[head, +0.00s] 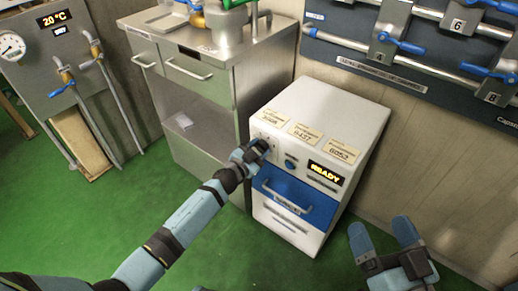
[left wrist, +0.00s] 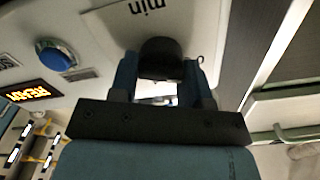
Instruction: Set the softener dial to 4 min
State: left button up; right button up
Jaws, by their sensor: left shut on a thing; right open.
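The white softener cabinet (head: 345,112) stands on the floor at the middle right. Its front has an amber READY display (head: 326,174), a round blue button (head: 291,162) and a blue drawer. My left gripper (head: 257,148) is at the upper left of this front and is shut on the dial, which it hides in the head view. In the left wrist view the black dial (left wrist: 161,57) sits between the two fingers, below the printed "min". The dial's setting cannot be read. My right gripper (head: 380,227) is open and empty, low at the right, apart from the cabinet.
A steel counter cabinet (head: 236,60) stands close at the left of the softener. A pipe panel with blue-handled valves (head: 405,45) is on the wall at upper right. A gauge panel (head: 50,55) is at far left. Green floor (head: 100,220) is clear in front.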

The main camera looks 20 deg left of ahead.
pick_arm(q)
jog(key=m, duration=0.4)
jog(key=shift+f, duration=0.1)
jog(key=m, duration=0.4)
jog(key=shift+d+f, duration=0.1)
jog(key=shift+f, duration=0.05)
jog(key=m+b, duration=0.1)
jog(key=m, duration=0.4)
jog(key=shift+f, duration=0.1)
jog(key=m+b, duration=0.1)
jog(key=m, duration=0.2)
jog(key=shift+m, duration=0.6)
pick_arm(e)
notch_tip(320, 180, down, 4)
jog(key=shift+a+r+g, duration=0.1)
jog(key=shift+a+g, duration=0.05)
jog(key=shift+g, duration=0.65)
pick_arm(q)
jog(key=shift+m+b, duration=0.3)
jog(key=o, duration=0.9)
